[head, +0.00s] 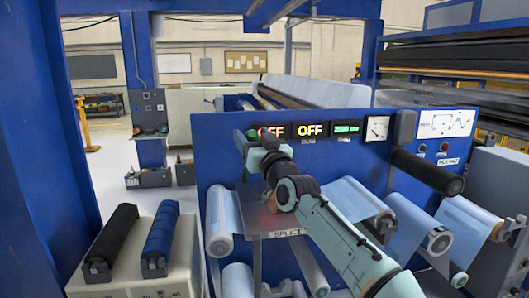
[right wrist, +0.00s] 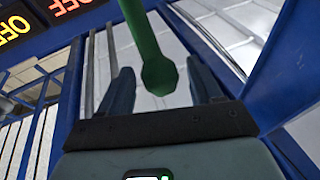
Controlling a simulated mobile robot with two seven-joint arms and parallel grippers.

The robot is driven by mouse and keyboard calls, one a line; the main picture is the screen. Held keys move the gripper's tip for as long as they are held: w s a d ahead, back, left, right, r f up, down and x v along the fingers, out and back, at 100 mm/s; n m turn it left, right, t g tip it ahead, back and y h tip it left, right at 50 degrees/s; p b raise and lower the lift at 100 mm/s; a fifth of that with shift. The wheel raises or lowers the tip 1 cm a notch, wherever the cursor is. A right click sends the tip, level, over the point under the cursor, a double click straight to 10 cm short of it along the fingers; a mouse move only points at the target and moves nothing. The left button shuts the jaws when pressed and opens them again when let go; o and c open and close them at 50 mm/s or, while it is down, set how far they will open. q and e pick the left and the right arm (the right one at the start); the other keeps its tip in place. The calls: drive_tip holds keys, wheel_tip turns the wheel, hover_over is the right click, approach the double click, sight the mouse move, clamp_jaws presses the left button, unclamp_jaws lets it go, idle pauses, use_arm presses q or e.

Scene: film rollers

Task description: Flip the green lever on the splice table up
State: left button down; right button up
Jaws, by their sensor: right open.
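The green lever (right wrist: 158,72) shows large in the right wrist view, its faceted end between the two fingers of my right gripper (right wrist: 160,88). The gripper is open, with a gap visible on each side of the lever. In the head view, a green end (head: 252,135) of the lever shows beside my right gripper (head: 262,141), in front of the blue panel. My right arm hides most of the lever there. The splice table (head: 246,212) is a grey plate with a "SPLICE" label, below my right gripper and partly hidden by my arm. My left gripper is out of view.
The blue panel (head: 222,160) carries lit "OFF" displays (head: 310,131) and a gauge (head: 377,128). A black roller (head: 427,172) and several film rollers jut out to the right of my arm. A pale stand (head: 130,272) with black and blue rolls is at left.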

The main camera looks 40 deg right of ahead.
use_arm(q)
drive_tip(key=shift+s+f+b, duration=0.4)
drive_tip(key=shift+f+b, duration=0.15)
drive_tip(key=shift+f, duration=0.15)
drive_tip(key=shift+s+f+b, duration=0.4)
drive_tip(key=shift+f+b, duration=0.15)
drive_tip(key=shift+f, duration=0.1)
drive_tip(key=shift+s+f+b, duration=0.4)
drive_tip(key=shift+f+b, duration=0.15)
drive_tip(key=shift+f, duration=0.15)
use_arm(e)
drive_tip(key=v, duration=1.2)
drive_tip(key=shift+s, duration=0.25)
drive_tip(key=shift+f, duration=0.15)
